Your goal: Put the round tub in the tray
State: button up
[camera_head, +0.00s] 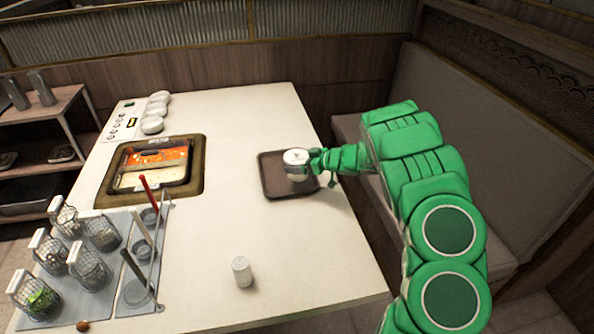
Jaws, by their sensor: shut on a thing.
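The round tub (296,158) is a short silvery-white cylinder with a light lid. My gripper (314,160) is shut on it from the right side. The tub shows in front of the brown square tray (275,185), over its middle and right part. I cannot tell whether the tub touches the tray floor or hangs just above it. The tray lies flat on the white table near its right edge. My green arm comes in from the right, and my gripper hides a little of the tray's right rim.
A white shaker (242,271) stands upright near the table's front. A hot pot (150,168) with red and pale broth is set in the table at left. Several wire baskets (88,268) and ladles stand front left. White bowls (152,124) sit behind the pot. The table's middle is clear.

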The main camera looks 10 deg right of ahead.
jog(key=shift+w+f, duration=1)
jog(key=shift+f, duration=0.2)
jog(key=shift+s+f, duration=0.1)
jog(key=shift+f, duration=1.4)
jog(key=shift+f, duration=0.1)
jog(key=o, duration=1)
jog(key=shift+c, duration=0.2)
jog(key=v, duration=1.2)
